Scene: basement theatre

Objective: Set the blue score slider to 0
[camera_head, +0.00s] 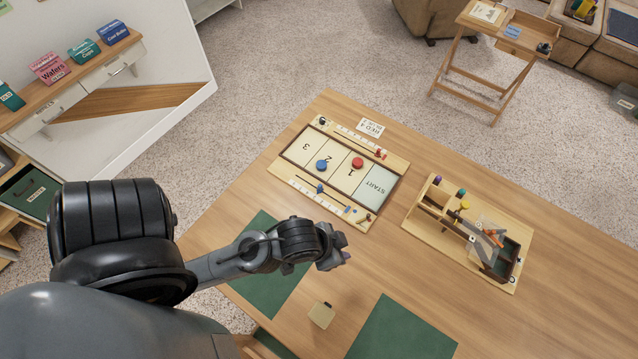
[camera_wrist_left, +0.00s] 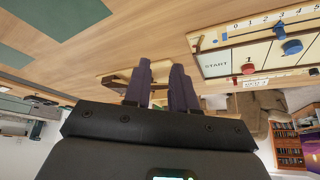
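The wooden score board (camera_head: 287,178) lies on the table with its pale rails along both long sides. The blue score slider (camera_head: 320,188) is a blue knob on the near rail; in the left wrist view the slider (camera_wrist_left: 281,31) stands near the 3 mark of a 0-to-5 scale. My left gripper (camera_head: 344,250) is over the table on the near side of the board, apart from the slider. In the left wrist view its two purple fingers (camera_wrist_left: 160,85) have a gap between them with nothing held. My right gripper does not show.
A blue puck (camera_head: 321,165) and a red puck (camera_head: 357,162) lie on the board. A red slider (camera_head: 379,153) is on the far rail. A wooden tool tray (camera_head: 425,228) stands to the right. Green mats (camera_head: 400,335) lie near the front. Table between board and tray is clear.

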